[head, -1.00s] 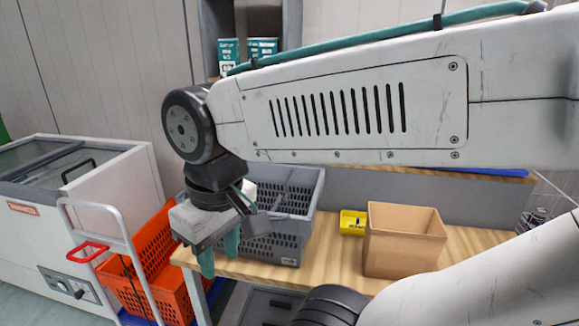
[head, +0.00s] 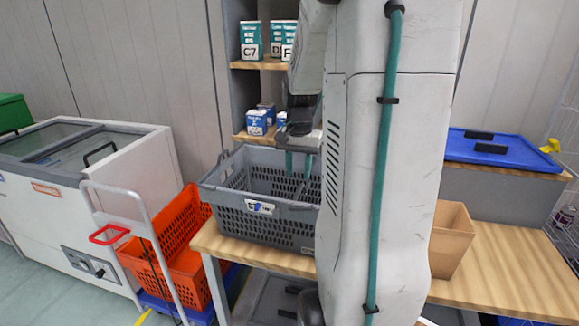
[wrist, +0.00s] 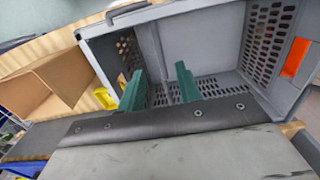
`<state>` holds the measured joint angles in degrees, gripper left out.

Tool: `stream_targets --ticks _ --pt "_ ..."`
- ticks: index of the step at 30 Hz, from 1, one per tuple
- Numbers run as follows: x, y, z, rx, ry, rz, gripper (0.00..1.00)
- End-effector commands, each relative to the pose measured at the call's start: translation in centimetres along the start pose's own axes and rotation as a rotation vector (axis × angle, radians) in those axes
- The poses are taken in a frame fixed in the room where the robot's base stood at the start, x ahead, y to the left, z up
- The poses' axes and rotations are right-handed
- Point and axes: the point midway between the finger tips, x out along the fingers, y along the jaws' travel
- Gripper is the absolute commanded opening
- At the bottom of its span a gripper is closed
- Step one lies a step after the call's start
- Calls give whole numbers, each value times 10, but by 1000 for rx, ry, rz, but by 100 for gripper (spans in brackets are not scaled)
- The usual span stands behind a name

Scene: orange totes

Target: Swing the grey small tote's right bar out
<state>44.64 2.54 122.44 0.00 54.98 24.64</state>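The grey small tote (head: 290,232) stands on the wooden table, open at the top, with perforated walls and a white and blue label. In the wrist view its wall (wrist: 213,30) and perforated floor show, with nothing seen inside. A thin grey bar (wrist: 153,45) shows near one end in the wrist view; I cannot tell which side's bar it is. My gripper (head: 298,168) points down over the tote's back right part. Its two green fingers (wrist: 159,76) are apart with nothing between them. My arm hides the tote's right end in the head view.
An open cardboard box (head: 450,240) and a blue lid (head: 500,150) are to the right. An orange basket (head: 180,235) on a trolley is left of the table. A shelf with boxes (head: 257,121) stands behind.

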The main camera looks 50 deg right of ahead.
Motion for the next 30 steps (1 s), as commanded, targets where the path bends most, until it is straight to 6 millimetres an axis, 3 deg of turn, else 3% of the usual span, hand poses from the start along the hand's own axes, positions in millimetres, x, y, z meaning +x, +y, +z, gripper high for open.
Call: stream_targets --ticks 15,29,30 --pt "58 0 1 -3 -3 1 35" --pt "68 0 1 -3 -1 0 35" --pt "68 0 1 -3 -1 0 28"
